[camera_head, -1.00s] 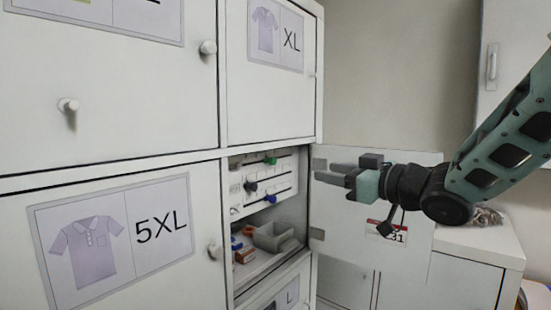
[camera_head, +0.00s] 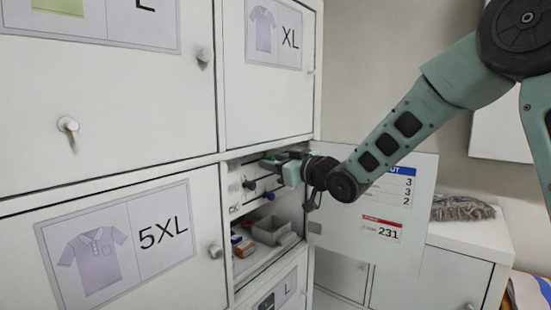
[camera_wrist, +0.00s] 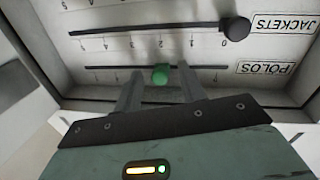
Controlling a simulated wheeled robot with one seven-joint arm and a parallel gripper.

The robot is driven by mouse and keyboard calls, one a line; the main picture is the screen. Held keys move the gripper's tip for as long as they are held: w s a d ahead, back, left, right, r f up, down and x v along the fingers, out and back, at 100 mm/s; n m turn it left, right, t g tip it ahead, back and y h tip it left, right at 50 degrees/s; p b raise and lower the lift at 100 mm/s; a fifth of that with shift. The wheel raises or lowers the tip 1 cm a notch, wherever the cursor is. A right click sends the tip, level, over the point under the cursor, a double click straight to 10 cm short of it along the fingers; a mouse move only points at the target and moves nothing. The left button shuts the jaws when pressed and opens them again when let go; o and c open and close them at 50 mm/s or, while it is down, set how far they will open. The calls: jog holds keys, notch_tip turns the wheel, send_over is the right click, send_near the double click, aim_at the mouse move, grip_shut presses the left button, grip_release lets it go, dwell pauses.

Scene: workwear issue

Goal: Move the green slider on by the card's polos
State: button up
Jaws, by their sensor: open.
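The rail's small numbers are too blurred to read surely at the knob. In the head view my gripper (camera_head: 276,163) reaches into the open locker at the slider panel and hides the green slider. The card (camera_head: 392,187) hangs on the open door with a blue header and the figures 3, 3 and 2; its row names are too small to read.
A black slider (camera_wrist: 236,28) stands on the JACKETS rail beside the polos rail. A blue slider (camera_head: 268,195) is on a lower rail. A grey bin (camera_head: 270,230) and small boxes (camera_head: 243,246) lie below the panel. The open door (camera_head: 330,215) stands to the right.

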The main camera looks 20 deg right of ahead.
grip_shut()
jog(key=w+d, duration=0.4)
jog(key=d, duration=0.2)
jog(key=shift+w, duration=0.25)
grip_release()
